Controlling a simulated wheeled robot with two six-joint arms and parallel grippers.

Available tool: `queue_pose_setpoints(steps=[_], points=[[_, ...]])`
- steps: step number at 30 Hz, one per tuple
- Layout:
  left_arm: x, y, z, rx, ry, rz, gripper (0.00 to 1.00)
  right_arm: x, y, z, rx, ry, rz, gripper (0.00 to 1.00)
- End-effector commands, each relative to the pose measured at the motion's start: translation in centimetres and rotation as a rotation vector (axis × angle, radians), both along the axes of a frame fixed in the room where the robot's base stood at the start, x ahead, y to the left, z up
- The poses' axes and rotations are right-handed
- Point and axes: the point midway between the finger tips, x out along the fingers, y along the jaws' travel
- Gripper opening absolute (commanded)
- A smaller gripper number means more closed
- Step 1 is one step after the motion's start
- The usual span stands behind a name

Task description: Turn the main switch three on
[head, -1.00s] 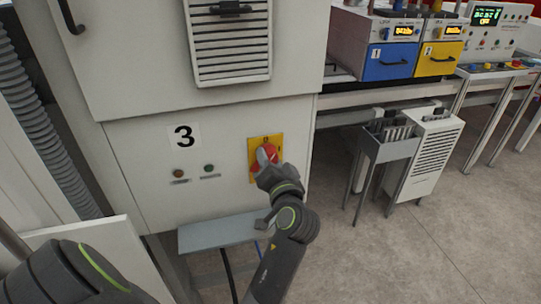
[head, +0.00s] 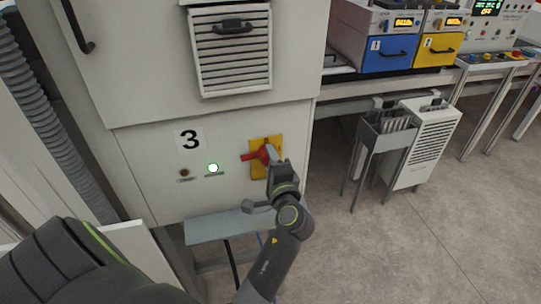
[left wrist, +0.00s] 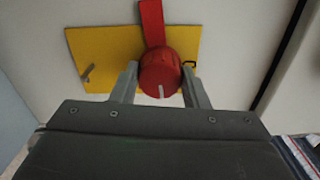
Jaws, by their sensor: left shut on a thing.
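The main switch is a red rotary knob (left wrist: 160,74) with a red lever (left wrist: 152,22) on a yellow plate (left wrist: 95,50). In the head view the red lever (head: 250,156) lies nearly level, pointing left across the yellow plate (head: 258,172). The switch sits on a grey-white cabinet (head: 140,140) beside the label "3" (head: 190,139). My left gripper (head: 270,157) is at the switch. In the left wrist view its fingers (left wrist: 161,82) are on both sides of the round knob, shut on it. My right gripper is not in view.
A grey ledge (head: 215,226) juts out below the panel. To the right stand a metal rack (head: 385,140) and a white vented box (head: 431,140). The floor in front is clear.

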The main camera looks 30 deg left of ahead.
Motion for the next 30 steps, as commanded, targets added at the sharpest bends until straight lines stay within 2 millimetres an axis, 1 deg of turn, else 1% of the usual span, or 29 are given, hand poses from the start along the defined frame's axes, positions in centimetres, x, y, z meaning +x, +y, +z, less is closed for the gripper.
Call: queue_pose_setpoints(steps=[1,9,26,27,30], points=[[0.01,0.04,0.37,0.02,0.017,0.0,0.18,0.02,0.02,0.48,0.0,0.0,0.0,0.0],[0.03,0.04,0.25,0.084,0.092,0.0,0.18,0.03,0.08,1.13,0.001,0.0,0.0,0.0],[0.03,0.05,0.23,0.104,0.112,0.0,0.18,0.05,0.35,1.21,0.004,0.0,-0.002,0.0],[0.02,0.06,0.23,0.104,0.112,0.0,0.45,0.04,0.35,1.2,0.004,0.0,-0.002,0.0],[0.03,0.05,0.19,0.103,0.112,0.001,0.58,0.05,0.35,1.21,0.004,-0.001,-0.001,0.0]])
